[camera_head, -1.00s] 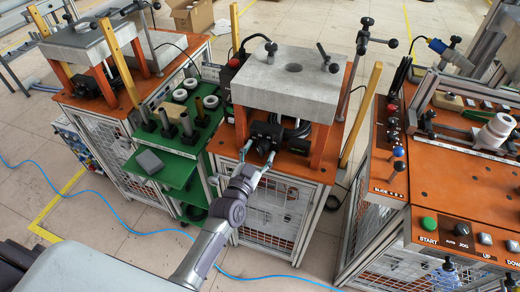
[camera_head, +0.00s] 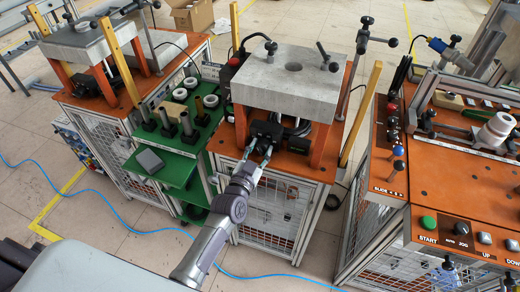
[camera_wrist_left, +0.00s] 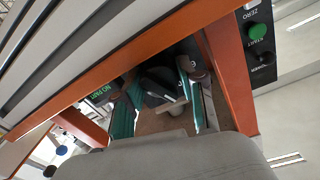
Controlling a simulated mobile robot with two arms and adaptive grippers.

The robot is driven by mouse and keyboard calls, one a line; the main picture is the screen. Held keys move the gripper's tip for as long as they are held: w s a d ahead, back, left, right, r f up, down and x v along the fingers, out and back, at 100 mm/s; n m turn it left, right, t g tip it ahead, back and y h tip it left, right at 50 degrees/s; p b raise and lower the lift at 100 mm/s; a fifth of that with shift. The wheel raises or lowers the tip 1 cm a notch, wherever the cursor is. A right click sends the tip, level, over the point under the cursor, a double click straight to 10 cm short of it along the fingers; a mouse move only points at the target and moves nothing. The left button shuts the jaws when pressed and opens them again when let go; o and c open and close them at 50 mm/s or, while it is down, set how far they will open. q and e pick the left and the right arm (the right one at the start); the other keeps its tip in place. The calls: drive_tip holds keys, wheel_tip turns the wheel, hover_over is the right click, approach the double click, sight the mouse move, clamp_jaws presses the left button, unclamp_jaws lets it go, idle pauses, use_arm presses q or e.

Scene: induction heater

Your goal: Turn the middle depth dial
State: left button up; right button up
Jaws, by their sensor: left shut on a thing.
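The middle depth dial (camera_wrist_left: 160,88) is a dark knob on a black housing (camera_head: 268,131) under the thick grey plate of the middle station. My left gripper (camera_head: 259,149) reaches in from the front at the housing. In the left wrist view, its two teal fingers (camera_wrist_left: 157,104) stand on either side of the dial and are shut on it. In the head view the dial itself is mostly hidden by the fingers and the plate's shadow. My right gripper is not in view.
The grey plate (camera_head: 285,82) hangs over the work spot, with orange legs (camera_head: 319,146) on both sides. A green shelf (camera_head: 178,171) with round parts stands to the left. An orange control bench (camera_head: 440,185) stands to the right. Open floor lies in front.

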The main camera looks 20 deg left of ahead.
use_arm(q)
drive_tip(key=n, duration=0.4)
drive_tip(key=shift+n, duration=0.3)
drive_tip(key=shift+d+n, duration=0.1)
drive_tip(key=shift+n, duration=1.9)
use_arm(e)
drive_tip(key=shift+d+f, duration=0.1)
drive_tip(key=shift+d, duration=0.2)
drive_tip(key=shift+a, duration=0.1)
use_arm(q)
drive_tip(key=o, duration=1.1)
drive_tip(key=shift+o, duration=0.2)
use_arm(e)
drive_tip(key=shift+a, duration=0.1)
use_arm(q)
drive_tip(key=shift+f, duration=0.1)
